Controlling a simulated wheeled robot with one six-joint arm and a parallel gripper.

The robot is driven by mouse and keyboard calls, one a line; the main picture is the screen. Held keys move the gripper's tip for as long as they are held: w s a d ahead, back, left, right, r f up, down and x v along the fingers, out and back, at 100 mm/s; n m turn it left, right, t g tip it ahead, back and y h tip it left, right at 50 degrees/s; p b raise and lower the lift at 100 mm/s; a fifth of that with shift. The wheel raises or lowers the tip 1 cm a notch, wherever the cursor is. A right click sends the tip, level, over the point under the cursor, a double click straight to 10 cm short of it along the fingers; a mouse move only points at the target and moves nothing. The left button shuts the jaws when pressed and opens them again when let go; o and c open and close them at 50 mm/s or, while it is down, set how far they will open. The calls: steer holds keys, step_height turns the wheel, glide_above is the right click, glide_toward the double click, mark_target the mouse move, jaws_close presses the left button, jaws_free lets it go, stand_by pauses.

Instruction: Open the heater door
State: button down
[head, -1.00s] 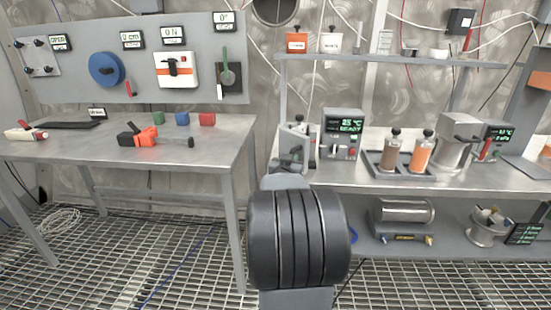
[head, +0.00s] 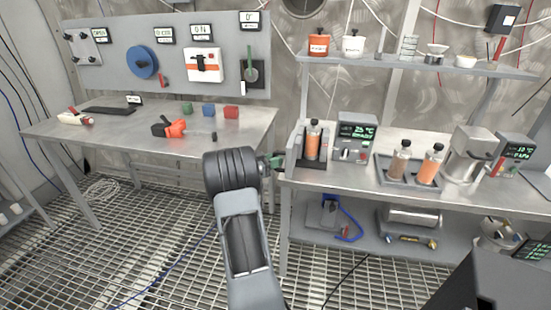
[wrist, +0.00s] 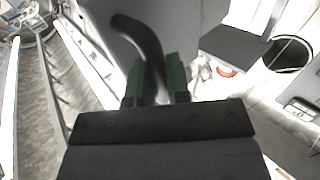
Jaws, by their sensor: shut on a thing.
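The heater (head: 357,138) stands at the left end of the right bench, with a lit green display and an orange-brown vial (head: 312,142) upright at its left side. A grey panel (head: 293,152), apparently the heater door, stands left of the vial. My gripper (head: 274,161) is at the bench's left end, beside this panel. In the wrist view its green fingers (wrist: 156,85) are shut on a dark curved handle (wrist: 143,35) in front of a grey surface. In the head view my arm hides the handle, and I cannot tell how far the door is open.
A rack with two vials (head: 418,165) stands right of the heater, with a metal pot (head: 472,152) beyond. A shelf (head: 420,66) runs above the bench. The left table (head: 120,135) holds coloured blocks and an orange-black tool (head: 170,127). The grated floor between is open.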

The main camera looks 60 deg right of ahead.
steer(key=shift+w+d+r+p, duration=0.2)
steer(key=shift+w+p, duration=0.1)
steer(key=shift+w, duration=0.4)
steer(key=c, duration=1.1)
jaws_free()
steer(key=shift+f, duration=0.1)
steer(key=v, duration=1.4)
steer(key=shift+f, duration=0.1)
